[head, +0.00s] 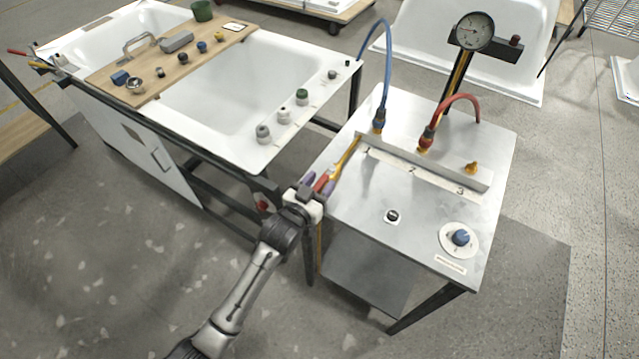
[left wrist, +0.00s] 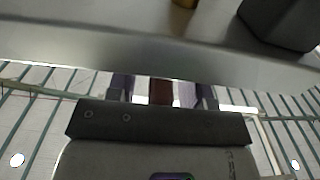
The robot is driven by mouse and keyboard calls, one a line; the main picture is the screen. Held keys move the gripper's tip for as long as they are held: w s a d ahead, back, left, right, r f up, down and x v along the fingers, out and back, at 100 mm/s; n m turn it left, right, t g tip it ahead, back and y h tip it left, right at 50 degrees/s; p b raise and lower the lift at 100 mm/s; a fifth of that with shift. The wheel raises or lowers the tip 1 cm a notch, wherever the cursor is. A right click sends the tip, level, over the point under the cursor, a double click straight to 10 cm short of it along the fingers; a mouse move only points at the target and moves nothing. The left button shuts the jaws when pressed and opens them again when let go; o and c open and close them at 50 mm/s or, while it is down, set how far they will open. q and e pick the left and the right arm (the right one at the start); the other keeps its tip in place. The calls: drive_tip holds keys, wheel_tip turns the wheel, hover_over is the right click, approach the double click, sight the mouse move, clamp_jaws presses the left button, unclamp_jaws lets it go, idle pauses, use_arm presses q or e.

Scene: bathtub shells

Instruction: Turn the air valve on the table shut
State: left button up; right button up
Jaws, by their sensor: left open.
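The metal table (head: 350,215) carries a yellow lever (head: 345,155) with a red end (head: 323,182) at its left edge, which looks like the air valve's handle. My left gripper (head: 318,186) is at that edge, its purple fingers open on either side of the red end. The left wrist view shows the dark red piece (left wrist: 160,92) between the purple fingers; whether they touch it I cannot tell. A blue knob (head: 461,237) on a round white plate is at the table's front right. My right gripper is not in view.
A blue hose (head: 388,65) and a red hose (head: 428,135) rise from a numbered rail. A gauge (head: 474,31) stands behind. A white tub (head: 225,90) with a wooden board (head: 110,80) is to the left. The table's front middle is mostly clear.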

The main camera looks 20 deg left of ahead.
use_arm(q)
drive_tip(key=shift+c, duration=0.5)
clamp_jaws()
drive_tip(key=shift+r, duration=0.1)
